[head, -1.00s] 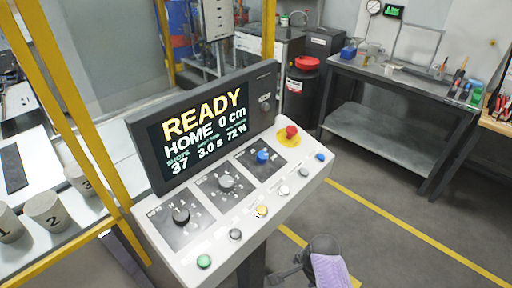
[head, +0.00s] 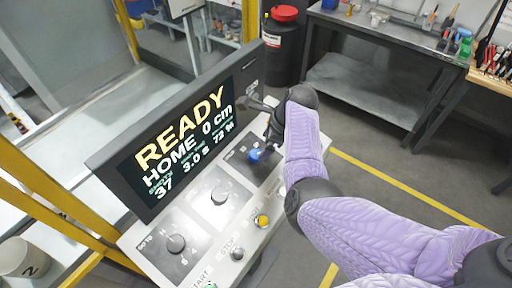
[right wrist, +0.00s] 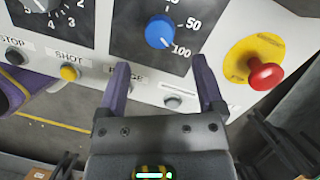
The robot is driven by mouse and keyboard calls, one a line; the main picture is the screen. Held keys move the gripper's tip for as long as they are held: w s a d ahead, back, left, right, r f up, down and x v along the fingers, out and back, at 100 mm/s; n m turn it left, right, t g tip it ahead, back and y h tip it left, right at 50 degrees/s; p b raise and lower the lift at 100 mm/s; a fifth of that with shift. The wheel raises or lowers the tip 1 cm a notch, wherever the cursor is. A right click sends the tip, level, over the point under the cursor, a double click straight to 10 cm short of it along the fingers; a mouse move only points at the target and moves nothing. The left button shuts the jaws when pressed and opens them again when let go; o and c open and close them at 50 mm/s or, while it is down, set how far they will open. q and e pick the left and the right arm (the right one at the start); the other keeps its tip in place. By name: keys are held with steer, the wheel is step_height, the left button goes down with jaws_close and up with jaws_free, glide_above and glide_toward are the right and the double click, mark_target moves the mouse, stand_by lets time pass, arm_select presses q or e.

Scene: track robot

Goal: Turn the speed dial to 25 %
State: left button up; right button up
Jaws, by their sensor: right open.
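The blue speed dial (head: 255,154) sits on the dark square at the right of the sloped console. In the right wrist view the blue dial (right wrist: 160,31) shows beside the printed 50 and 100, with its pale mark appearing to point to the lower right, near the 100. The console screen (head: 190,138) reads READY, HOME 0 cm, 37, 3.0 s and 72 %. My right gripper (right wrist: 162,66) is open and empty, with its fingers apart below the dial in that view, not around it. In the head view my arm hides part of the console's right end. My left gripper is not in view.
A red mushroom button (right wrist: 265,74) on a yellow base lies right of the dial. Grey dials (head: 220,193) and a yellow button (head: 262,221) lie left of it. A metal workbench (head: 385,75) stands behind, with clear floor in front.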

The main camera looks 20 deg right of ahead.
mark_target(257, 154)
steer(key=b+x, duration=0.2)
steer(key=x, duration=0.3)
steer(key=shift+w+f, duration=0.1)
steer(key=shift+f, duration=0.15)
steer(key=shift+a+f, duration=0.1)
steer(key=shift+f, duration=0.1)
steer(key=shift+c, duration=0.5)
jaws_close()
